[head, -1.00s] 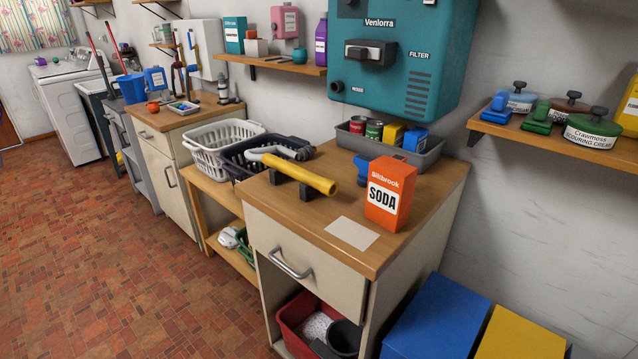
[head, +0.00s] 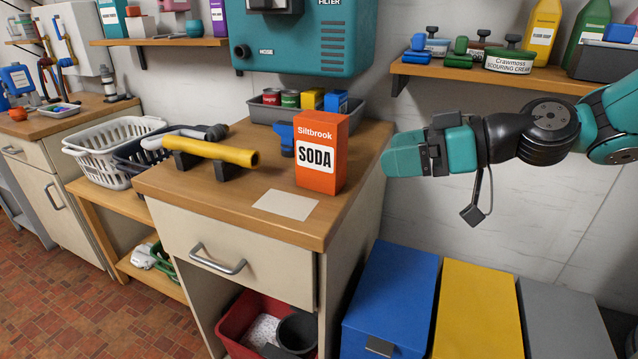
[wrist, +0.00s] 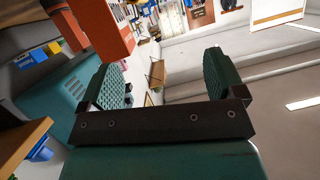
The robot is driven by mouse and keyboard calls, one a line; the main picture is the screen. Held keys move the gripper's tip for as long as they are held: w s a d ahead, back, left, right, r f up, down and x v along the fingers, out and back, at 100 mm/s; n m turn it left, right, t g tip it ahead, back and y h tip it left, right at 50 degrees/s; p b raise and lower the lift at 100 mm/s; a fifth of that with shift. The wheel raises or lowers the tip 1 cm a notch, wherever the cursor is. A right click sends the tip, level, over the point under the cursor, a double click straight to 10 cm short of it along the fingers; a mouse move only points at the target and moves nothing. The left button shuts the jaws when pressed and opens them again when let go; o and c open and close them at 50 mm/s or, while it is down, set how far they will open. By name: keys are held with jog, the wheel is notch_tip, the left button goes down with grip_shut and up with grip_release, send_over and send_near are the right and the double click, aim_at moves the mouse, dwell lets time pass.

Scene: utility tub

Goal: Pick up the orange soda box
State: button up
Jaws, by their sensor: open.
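The orange soda box (head: 320,177) stands upright on the wooden counter top (head: 225,205), near its right end. Its label reads "Siltbrook SODA". My gripper (head: 390,160) is just right of the box in the head view, apart from it in the picture. In the wrist view my gripper (wrist: 165,80) is open, its two green pads wide apart with nothing between them. Part of the orange box (wrist: 100,25) shows at the upper left there, beyond the left finger and outside the gap.
A yellow tube (head: 215,150) on dark rests lies left of the box. A grey tray (head: 262,112) with cans and small boxes stands behind it. A pale card (head: 286,204) lies in front. A wall shelf (head: 480,78) hangs above my arm. Blue (head: 392,290) and yellow (head: 478,300) bins stand below.

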aim_at(343, 136)
jog(key=w+d+f+t+y+b, duration=0.2)
jog(key=w+d+f+t, duration=0.15)
jog(key=w, duration=0.35)
jog(key=p+x, duration=0.3)
jog(key=x, duration=0.1)
jog(key=p+x, duration=0.3)
jog(key=x, duration=0.1)
jog(key=r+p+x, duration=0.1)
jog(key=p+x, duration=0.2)
jog(key=shift+w+a+r, duration=0.1)
jog(key=shift+w+a, duration=0.05)
jog(key=shift+a, duration=0.25)
jog(key=shift+f+p+x, duration=0.15)
jog(key=shift+p+x, duration=0.4)
jog(key=shift+x, duration=0.6)
jog(key=shift+f+p+x, duration=0.1)
jog(key=shift+p+x, duration=0.45)
jog(key=shift+x, duration=0.65)
jog(key=shift+r, duration=0.1)
jog(key=c, duration=1.3)
